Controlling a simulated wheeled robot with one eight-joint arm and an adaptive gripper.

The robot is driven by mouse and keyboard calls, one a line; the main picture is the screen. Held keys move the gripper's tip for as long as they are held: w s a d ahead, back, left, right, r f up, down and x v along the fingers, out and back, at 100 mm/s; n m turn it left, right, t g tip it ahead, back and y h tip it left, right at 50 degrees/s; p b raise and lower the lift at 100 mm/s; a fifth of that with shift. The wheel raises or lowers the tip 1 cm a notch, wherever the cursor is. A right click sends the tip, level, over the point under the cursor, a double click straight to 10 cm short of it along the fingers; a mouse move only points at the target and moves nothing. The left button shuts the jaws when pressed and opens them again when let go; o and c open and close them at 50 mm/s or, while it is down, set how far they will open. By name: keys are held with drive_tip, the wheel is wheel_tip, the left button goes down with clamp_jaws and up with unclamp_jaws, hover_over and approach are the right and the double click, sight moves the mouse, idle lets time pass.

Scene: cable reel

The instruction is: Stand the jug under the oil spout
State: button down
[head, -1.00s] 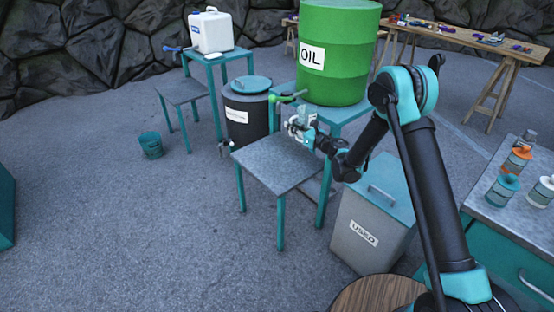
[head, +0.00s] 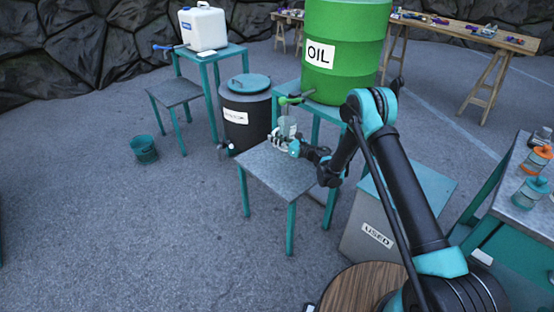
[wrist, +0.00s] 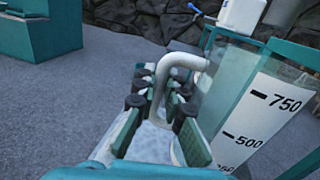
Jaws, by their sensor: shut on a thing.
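The jug (wrist: 232,100) is clear, with a white scale marked 750 and 500, and it fills the right of the wrist view. My gripper (wrist: 160,100) is shut on the jug's pale curved handle (wrist: 182,62). In the head view the jug (head: 287,126) is small, held over the back of the low grey stand (head: 278,172). My gripper (head: 294,148) is at its lower side there. The oil spout (head: 294,98), with a green lever, juts from the green OIL drum (head: 345,55) just above the jug. Whether the jug's base touches the stand is hard to tell.
A dark bin (head: 246,112) with a small tap stands left of the stand. A grey USED bin (head: 385,222) is at right, near my arm. A bucket (head: 144,149) sits on the floor. The floor at left is mostly clear.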

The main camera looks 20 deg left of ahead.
drive_tip(key=shift+a+f, duration=0.15)
drive_tip(key=shift+a, duration=0.2)
drive_tip(key=f, duration=0.5)
drive_tip(key=shift+a+f, duration=0.2)
drive_tip(key=shift+f, duration=2.15)
drive_tip(key=c, duration=1.6)
unclamp_jaws()
drive_tip(key=shift+d, duration=0.15)
